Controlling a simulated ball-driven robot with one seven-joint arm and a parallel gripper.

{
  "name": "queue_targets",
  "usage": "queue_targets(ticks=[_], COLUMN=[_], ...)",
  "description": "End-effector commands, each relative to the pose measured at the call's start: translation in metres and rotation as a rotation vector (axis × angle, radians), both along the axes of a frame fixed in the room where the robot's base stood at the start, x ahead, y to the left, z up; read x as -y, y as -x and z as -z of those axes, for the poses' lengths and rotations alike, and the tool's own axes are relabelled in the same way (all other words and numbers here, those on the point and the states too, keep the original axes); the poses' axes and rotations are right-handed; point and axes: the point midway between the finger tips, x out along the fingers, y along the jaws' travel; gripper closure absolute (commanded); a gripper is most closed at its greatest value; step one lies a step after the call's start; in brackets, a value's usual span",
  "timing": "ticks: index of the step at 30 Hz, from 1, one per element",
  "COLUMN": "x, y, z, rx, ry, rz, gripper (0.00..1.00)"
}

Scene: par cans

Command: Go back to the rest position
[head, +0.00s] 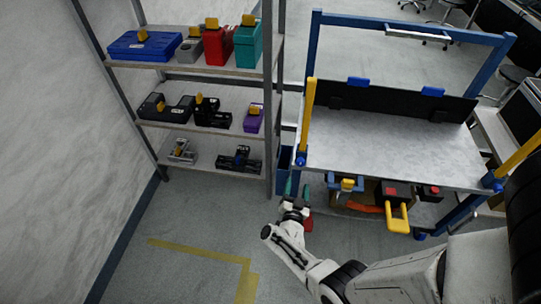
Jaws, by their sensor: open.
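My gripper (296,203) is at the end of my white arm, which reaches in from the lower right. It is low in front of the gap between the shelf rack and the workbench. The jaws are open and small in the view. A green thing and a red thing show right beside the gripper, partly hidden by it; I cannot tell if they touch it.
A shelf rack (203,131) at the left holds several cases and tools. A blue-framed workbench (385,150) with a bare top stands at the right, with a yellow-handled item (397,217) below. Yellow tape (205,252) marks the open floor.

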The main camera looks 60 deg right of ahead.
Motion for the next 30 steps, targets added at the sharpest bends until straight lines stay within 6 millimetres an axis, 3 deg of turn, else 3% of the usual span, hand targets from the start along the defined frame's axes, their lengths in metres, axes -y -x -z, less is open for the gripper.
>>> queue_targets(ticks=[10,16,19,23,27,30], x=[0.000,-0.014,-0.035,-0.072,-0.116,-0.146], y=[-0.009,-0.061,-0.089,-0.110,-0.114,-0.104], z=[-0.003,-0.017,-0.027,-0.036,-0.043,-0.048], rx=[0.002,-0.028,-0.081,-0.185,-0.336,-0.465], ry=[-0.007,-0.061,-0.101,-0.154,-0.213,-0.259], rz=[-0.045,-0.335,-0.525,-0.748,-0.953,-1.070], gripper=[0.39,0.39,0.39,0.39,0.39,0.39])
